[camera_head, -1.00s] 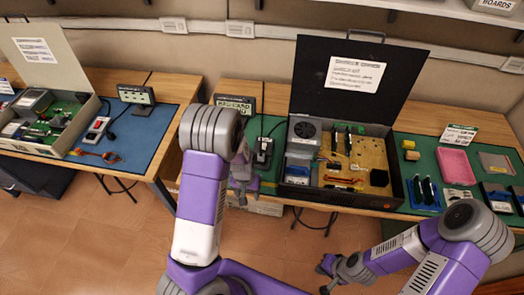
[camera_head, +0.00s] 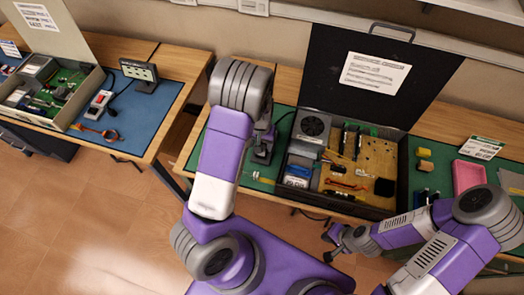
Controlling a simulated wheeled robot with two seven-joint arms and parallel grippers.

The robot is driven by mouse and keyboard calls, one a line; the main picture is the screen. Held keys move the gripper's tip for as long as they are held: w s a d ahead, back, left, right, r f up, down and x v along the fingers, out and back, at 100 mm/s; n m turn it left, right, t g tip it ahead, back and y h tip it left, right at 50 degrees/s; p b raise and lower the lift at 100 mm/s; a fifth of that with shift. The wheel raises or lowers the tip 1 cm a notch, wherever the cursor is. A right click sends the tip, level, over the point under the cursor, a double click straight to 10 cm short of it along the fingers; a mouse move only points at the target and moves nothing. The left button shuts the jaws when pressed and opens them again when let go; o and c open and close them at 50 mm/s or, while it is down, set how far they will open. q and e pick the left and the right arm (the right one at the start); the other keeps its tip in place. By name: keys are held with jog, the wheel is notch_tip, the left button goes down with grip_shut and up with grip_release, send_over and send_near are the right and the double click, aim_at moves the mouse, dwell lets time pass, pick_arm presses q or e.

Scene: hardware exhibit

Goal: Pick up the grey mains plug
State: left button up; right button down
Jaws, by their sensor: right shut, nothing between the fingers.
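I cannot make out a grey mains plug for certain. A small dark grey device (camera_head: 263,151) with a black cable stands on the green mat, left of the open black case (camera_head: 392,205); my left arm partly covers it. Another grey device (camera_head: 101,102) with a red spot lies on the blue mat at left. My right gripper (camera_head: 329,248) is shut and empty, in front of the table's front edge below the case. My left arm crosses the middle of the view; its fingers are hidden behind it.
The case holds a fan, boards and small parts. A pink tray (camera_head: 468,175) and yellow blocks are to its right. A black socket box (camera_head: 140,73) stands on the blue mat (camera_head: 150,120). A gap separates the two tables. The floor at lower left is clear.

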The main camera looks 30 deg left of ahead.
pick_arm(q)
notch_tip(320, 180, down, 4)
jog(key=shift+d+r, duration=0.1)
jog(key=shift+w+r, duration=0.1)
jog(key=c, duration=0.9)
notch_tip(320, 180, up, 10)
jog(key=p, duration=0.1)
